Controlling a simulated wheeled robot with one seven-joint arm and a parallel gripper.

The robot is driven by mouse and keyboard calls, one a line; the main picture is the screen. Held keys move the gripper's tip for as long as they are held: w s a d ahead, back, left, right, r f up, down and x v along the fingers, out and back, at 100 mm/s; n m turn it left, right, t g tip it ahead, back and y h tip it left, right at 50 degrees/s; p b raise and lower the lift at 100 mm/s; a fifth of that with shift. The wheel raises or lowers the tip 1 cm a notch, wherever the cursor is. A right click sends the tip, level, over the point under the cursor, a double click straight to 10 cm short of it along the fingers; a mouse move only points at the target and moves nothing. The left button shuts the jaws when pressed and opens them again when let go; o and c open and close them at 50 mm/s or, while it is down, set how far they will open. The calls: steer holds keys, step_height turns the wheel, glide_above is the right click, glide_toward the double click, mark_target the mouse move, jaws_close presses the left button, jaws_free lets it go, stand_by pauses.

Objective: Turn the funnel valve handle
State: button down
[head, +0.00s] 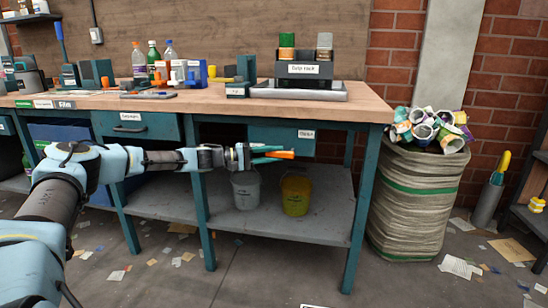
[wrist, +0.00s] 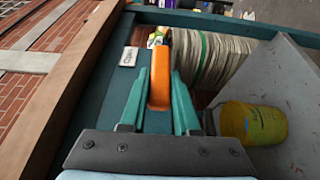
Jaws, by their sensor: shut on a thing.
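My gripper (head: 265,154) is in front of the bench, below the tabletop and near the labelled right-hand drawer. Its teal fingers are closed around an orange handle-like piece (head: 283,154). In the wrist view the orange piece (wrist: 160,78) lies between the two fingers (wrist: 161,95) and points away from the camera. I cannot tell whether it is joined to anything. I cannot make out a funnel or valve body near it.
A teal bench (head: 350,107) has a lower shelf with a grey bucket (head: 245,192) and a yellow bucket (head: 295,197). A full sack (head: 415,200) stands at the right. Bottles, orange-knobbed parts and a labelled rack (head: 304,70) are on top. Paper scraps litter the floor.

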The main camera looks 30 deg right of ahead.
steer(key=shift+s, duration=0.1)
steer(key=c, duration=0.6)
jaws_free()
steer(key=shift+c, duration=0.2)
steer(key=v, duration=1)
steer(key=shift+w+a+p, duration=0.2)
steer(key=shift+a+p, duration=0.1)
steer(key=shift+p, duration=0.1)
